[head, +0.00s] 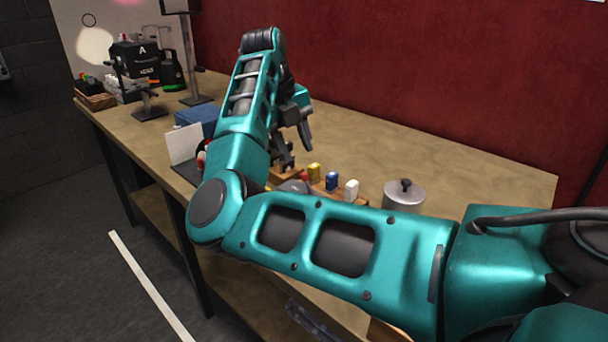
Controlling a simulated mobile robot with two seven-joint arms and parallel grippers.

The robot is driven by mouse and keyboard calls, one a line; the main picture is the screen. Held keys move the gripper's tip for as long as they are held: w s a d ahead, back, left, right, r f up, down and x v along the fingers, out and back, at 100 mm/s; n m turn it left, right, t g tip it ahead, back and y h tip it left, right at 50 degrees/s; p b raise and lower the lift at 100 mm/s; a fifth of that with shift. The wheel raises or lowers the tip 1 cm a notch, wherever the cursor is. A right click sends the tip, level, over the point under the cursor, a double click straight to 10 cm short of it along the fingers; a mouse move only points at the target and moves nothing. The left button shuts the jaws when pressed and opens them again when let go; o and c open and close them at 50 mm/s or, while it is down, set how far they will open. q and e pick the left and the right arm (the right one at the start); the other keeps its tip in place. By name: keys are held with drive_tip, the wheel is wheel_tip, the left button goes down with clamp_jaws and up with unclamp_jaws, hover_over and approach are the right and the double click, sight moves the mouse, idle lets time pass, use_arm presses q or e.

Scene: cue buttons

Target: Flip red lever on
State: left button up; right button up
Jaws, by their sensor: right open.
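My right arm reaches across the picture and bends back over the wooden table. Its gripper (295,146) is open and empty, with its fingers above the row of small coloured levers. I cannot tell which way the red piece is set. My left gripper is not in view.
A lidded metal pot (404,197) stands right of the levers. A blue box (196,116) and a white card (185,144) are left of my arm. A black machine (135,62) stands at the far left. The table's back right is clear, below a red wall (450,80).

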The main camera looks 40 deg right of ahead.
sight(304, 176)
drive_tip(key=x, duration=0.8)
drive_tip(key=shift+d+f, duration=0.2)
drive_tip(key=shift+f, duration=0.1)
clamp_jaws()
